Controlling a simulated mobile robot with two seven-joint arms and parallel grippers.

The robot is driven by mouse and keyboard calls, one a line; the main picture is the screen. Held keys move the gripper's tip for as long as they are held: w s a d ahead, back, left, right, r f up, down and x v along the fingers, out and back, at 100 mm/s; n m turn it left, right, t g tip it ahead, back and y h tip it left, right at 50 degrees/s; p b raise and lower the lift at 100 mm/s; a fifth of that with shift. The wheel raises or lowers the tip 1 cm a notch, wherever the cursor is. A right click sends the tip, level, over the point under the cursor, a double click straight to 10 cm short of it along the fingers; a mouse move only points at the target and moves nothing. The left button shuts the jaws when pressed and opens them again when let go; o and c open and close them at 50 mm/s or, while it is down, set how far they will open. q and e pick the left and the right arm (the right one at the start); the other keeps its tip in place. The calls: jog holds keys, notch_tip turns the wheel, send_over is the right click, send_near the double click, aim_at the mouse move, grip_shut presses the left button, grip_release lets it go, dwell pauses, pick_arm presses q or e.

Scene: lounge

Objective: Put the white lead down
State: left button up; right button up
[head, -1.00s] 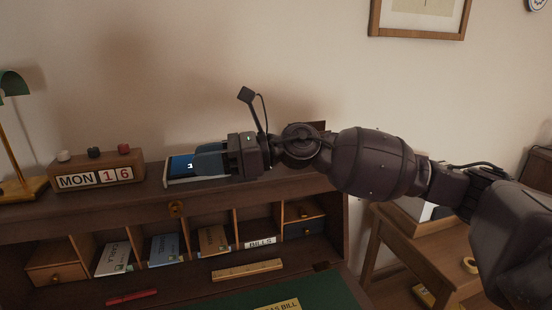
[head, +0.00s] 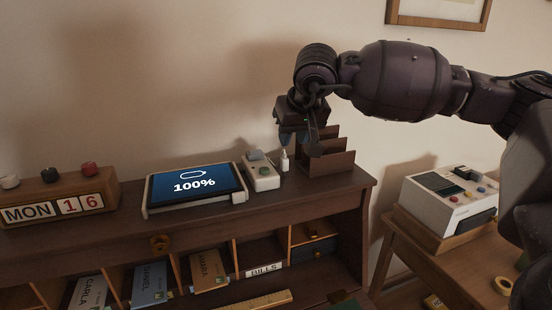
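A small white upright piece (head: 284,162), perhaps the end of the white lead, shows at the back of the desk top, just below my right gripper (head: 297,143). No cable can be made out on it. My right gripper points down in front of a dark wooden letter rack (head: 336,160). Its fingers are dark and partly hidden, so I cannot tell whether they are apart or hold the white piece. A tablet (head: 196,186) in a pale frame lies on the desk top, its screen reading 100%. My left gripper is not in view.
A calendar block (head: 58,204) is at the left. Pigeonholes lie below the desk top (head: 210,222). A white machine (head: 449,203) sits on the side table at the right.

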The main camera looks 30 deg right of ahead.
aim_at(286, 158)
jog(key=x, duration=0.5)
jog(key=shift+b+x, duration=0.3)
jog(key=shift+x, duration=2.65)
jog(key=shift+s, duration=0.1)
grip_shut()
